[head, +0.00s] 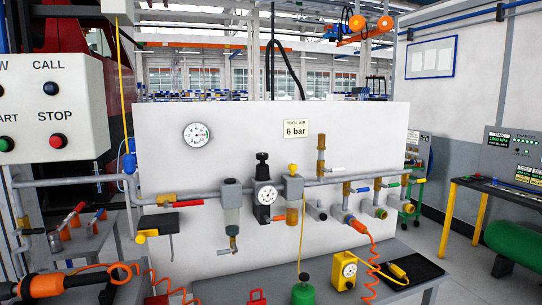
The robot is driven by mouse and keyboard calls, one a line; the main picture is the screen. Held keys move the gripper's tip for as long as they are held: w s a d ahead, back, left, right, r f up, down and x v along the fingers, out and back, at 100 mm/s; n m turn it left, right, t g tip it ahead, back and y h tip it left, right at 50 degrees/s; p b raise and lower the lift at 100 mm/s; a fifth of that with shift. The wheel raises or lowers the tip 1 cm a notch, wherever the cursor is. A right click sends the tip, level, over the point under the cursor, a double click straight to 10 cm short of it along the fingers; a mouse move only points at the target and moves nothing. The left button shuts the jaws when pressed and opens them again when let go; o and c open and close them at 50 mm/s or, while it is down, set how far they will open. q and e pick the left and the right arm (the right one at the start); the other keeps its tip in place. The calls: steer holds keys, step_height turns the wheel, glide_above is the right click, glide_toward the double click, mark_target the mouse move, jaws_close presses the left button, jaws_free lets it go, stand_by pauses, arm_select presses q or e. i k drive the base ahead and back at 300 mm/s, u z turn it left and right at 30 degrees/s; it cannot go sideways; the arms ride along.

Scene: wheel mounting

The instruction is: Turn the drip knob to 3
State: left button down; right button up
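The lubricator sits in the grey air pipe on the white panel, right of a black regulator (264,195) with a round gauge. The knob's scale and setting are too small to read. Neither of my grippers shows in the head view.
A sign (295,128) reads "TOOL AIR 6 bar". Valves with coloured handles and hose outlets (348,218) crowd the panel right of the lubricator. Below are a green canister (304,293), a yellow box with a dial (344,270) and a black tray (415,272).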

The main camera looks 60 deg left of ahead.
mark_target(292, 167)
steer(key=u, duration=1)
steer(key=i, duration=1.05)
steer(key=u, duration=1.25)
